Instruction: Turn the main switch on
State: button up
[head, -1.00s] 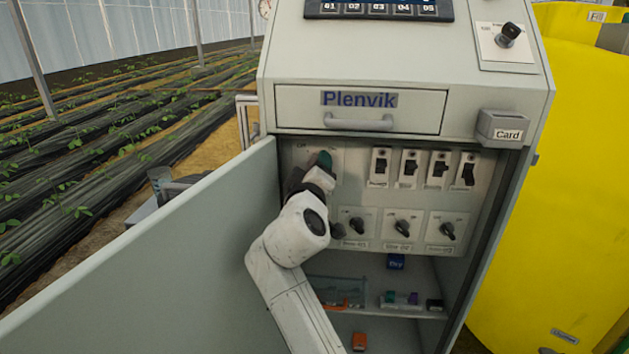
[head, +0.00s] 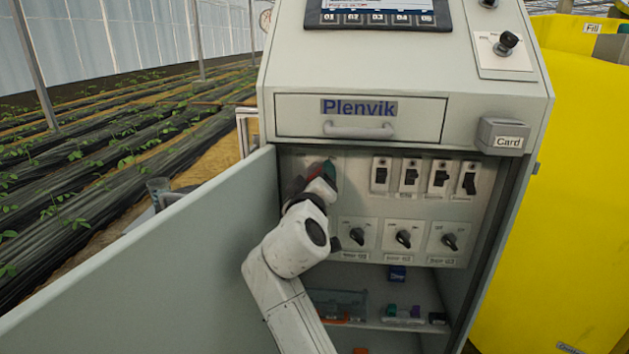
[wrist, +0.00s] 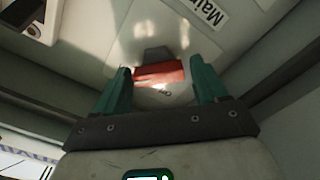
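The main switch's red handle (wrist: 160,75) shows in the wrist view on a pale plate, beside a label (wrist: 205,12) whose visible letters read "Mai". My gripper (wrist: 162,85) is open, with its two green fingers on either side of the handle. The handle is close to or touching the left finger, and a narrow gap shows at the right finger. In the head view my gripper (head: 327,168) is at the upper left of the cabinet's inner panel. A bit of the red handle (head: 317,170) shows there, and my wrist hides most of the switch.
The cabinet door (head: 170,270) stands open to the left of my arm. Several small breakers (head: 410,173) and a row of rotary knobs (head: 403,238) sit right of my gripper. A closed drawer (head: 300,115) is above. A shelf with small items (head: 403,312) is below.

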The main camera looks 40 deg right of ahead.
jog(key=shift+o, duration=0.9)
jog(key=shift+r, duration=0.1)
jog(key=v, duration=1)
jog(key=shift+s+a+p, duration=0.25)
jog(key=shift+a+p, duration=0.1)
